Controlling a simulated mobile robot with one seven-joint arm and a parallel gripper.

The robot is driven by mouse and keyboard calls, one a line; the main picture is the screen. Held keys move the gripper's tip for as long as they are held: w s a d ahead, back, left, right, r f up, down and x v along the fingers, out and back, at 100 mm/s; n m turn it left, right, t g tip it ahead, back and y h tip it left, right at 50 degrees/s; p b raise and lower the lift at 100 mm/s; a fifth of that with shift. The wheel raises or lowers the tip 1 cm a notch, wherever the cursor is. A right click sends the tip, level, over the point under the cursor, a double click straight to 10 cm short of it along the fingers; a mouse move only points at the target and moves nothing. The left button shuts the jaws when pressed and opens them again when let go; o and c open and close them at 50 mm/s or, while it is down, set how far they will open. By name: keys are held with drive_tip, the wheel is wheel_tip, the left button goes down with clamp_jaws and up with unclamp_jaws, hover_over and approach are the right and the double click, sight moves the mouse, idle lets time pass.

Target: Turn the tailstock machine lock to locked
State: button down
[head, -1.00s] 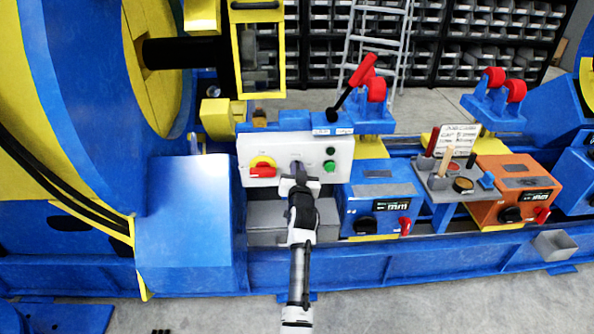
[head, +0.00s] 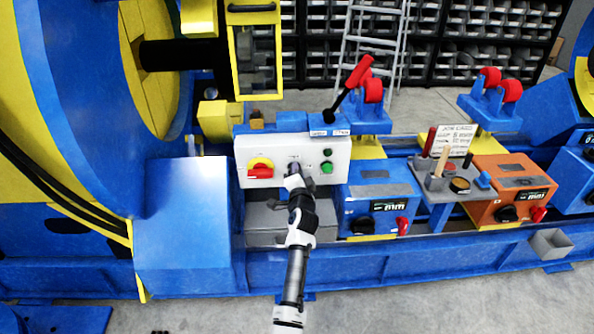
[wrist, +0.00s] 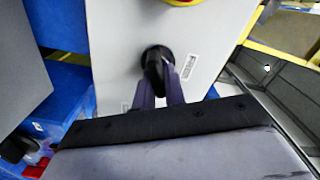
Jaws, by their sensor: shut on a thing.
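A white control panel (head: 244,150) faces me in the head view, with a dark selector knob at its middle. My gripper (head: 293,170) is at this knob and mostly covers it there. In the wrist view the black round knob (wrist: 156,54) stands out from the pale panel (wrist: 118,50). My gripper (wrist: 160,90) has its two grey fingers shut on the knob's grip, one on each side. The small labels are too blurred to read, so I cannot tell which position the knob marks or confirm its name.
A blue box (head: 377,190) stands right of the panel. A red-tipped lever (head: 358,73) rises above.

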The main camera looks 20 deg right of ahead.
drive_tip(key=m, duration=0.1)
drive_tip(key=m+p, duration=0.1)
drive_tip(key=m, duration=0.3)
drive_tip(key=shift+f, duration=0.3)
idle(0.4)
drive_tip(key=c, duration=1.5)
unclamp_jaws()
drive_tip(key=shift+o, duration=0.2)
drive_tip(key=v, duration=1.4)
drive_tip(key=shift+w, duration=0.1)
